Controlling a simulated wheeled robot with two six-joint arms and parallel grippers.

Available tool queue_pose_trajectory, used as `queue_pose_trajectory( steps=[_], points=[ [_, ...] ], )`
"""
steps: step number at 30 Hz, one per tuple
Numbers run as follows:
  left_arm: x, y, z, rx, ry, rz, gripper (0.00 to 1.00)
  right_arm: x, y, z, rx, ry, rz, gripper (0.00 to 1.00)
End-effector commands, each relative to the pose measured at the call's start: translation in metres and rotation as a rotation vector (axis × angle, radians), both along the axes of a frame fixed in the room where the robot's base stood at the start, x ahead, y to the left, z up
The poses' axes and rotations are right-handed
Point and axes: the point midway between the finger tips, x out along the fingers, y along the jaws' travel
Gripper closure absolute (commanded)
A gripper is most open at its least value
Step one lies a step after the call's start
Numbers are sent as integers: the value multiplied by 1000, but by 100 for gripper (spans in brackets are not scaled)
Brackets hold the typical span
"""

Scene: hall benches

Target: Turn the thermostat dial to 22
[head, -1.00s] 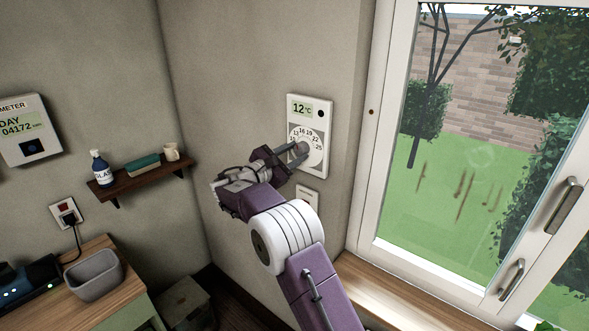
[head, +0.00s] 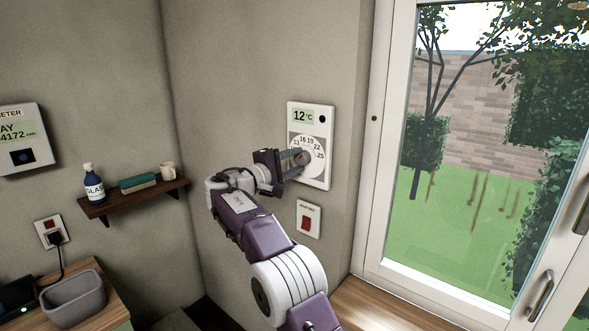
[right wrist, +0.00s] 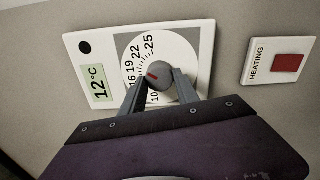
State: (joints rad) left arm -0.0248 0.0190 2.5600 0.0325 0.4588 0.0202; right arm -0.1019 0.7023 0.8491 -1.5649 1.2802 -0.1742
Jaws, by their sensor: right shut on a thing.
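The white thermostat (head: 325,168) is on the wall, and its display (head: 302,116) reads 12 °C. Its round numbered dial face has a grey knob (right wrist: 163,72) in the middle, with a short red mark. In the right wrist view the mark lies toward the number side of the scale, but I cannot tell exactly which number it points at. My right gripper (head: 297,160) is shut on the knob, with one finger on each side; it also shows in the right wrist view (right wrist: 156,86). The fingers hide part of the scale's low end. My left gripper is not in view.
A heating switch (head: 308,219) with a red rocker is just below the thermostat. A window (head: 380,180) is to the right. A grey bin (head: 74,300) stands on the bench at lower left.

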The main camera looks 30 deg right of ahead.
Motion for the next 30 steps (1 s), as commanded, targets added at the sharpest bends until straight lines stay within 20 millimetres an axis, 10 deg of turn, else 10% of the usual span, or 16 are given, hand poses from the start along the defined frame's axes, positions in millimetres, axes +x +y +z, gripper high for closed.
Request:
queue_pose_trajectory(
  steps=[26,27,30],
  points=[
    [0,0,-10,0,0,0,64,0,-1,2,53,-136,0,100],
    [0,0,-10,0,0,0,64,0,0,2,53,-136,0,58],
    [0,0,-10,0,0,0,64,0,0,2,53,-135,-1,41]
  ],
)
